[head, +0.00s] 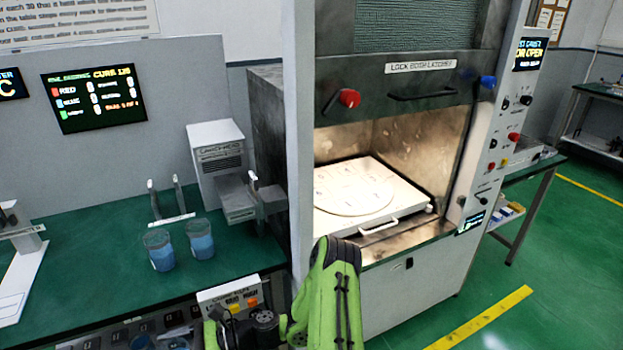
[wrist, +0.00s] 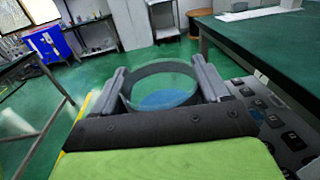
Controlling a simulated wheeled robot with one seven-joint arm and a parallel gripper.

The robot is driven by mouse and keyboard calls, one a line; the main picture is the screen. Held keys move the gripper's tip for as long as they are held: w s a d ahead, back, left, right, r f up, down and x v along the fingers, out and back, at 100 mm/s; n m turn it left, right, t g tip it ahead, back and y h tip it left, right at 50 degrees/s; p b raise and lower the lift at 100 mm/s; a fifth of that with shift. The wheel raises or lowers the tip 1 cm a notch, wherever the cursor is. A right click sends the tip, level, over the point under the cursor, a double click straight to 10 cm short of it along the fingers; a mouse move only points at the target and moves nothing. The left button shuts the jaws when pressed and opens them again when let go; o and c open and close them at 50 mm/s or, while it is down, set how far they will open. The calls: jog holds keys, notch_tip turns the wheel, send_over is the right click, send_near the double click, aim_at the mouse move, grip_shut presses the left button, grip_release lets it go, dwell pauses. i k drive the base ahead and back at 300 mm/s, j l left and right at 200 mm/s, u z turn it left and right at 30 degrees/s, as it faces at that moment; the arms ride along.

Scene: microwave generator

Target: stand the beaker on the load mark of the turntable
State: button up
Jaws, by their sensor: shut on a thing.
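A clear beaker (wrist: 165,99) with blue liquid is between the fingers of my gripper (wrist: 160,78) in the wrist view. The gripper is shut on it, and the rim shows above the fingers. The beaker's base is hidden. In the head view my green arm is at the bottom middle, to the front and left of the open chamber; the held beaker cannot be made out clearly there. The round white turntable (head: 352,192) lies on a pale tray inside the lit chamber, with nothing standing on it. It carries faint markings; which is the load mark I cannot tell.
Two beakers of blue liquid (head: 159,250) (head: 200,239) stand on the green bench (head: 90,235) at left. The chamber door (head: 400,85) is raised. The tray has a front handle (head: 379,227). The chamber's left post (head: 300,150) stands between bench and opening.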

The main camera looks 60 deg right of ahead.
aim_at(348, 186)
jog(key=k+l, duration=0.25)
jog(key=l, duration=0.15)
jog(key=k+l, duration=0.25)
jog(key=l, duration=0.15)
jog(key=k+l, duration=0.2)
jog(key=l, duration=0.25)
